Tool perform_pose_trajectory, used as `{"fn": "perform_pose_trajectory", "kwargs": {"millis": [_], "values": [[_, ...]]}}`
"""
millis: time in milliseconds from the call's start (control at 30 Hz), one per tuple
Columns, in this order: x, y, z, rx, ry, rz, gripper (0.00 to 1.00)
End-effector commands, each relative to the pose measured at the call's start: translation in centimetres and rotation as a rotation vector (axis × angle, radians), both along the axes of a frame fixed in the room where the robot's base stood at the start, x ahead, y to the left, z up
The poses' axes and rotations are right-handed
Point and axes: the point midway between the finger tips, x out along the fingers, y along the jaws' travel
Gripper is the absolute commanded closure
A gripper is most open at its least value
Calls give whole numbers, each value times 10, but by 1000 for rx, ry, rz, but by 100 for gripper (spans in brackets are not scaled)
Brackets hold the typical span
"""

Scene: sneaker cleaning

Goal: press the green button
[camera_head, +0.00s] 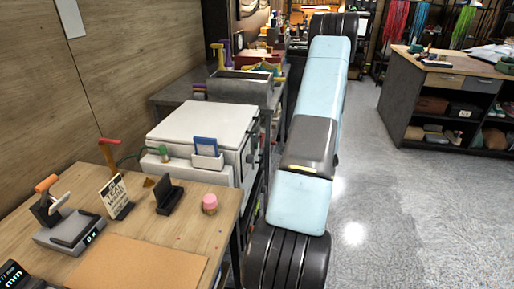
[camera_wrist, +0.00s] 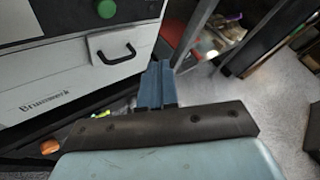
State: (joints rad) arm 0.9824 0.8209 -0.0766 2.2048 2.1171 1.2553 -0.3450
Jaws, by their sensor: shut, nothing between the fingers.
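The white machine (camera_head: 195,122) also stands left of my arm in the head view. The button cannot be made out on its front there, and my gripper is hidden behind my own arm.
A black handle (camera_wrist: 113,54) sticks out of the machine front below the button. A wooden workbench (camera_head: 228,203) with a scale (camera_head: 70,232) and small items stands at the near left. A dark shelf unit (camera_head: 430,105) stands at the right, with clear grey floor before it.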

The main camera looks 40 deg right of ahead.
Motion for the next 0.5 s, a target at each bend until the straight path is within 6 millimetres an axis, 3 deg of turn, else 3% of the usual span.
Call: {"fn": "perform_pose_trajectory", "kwargs": {"millis": [500], "values": [[41, 36, 0, 0, 0, 5, 100]]}}
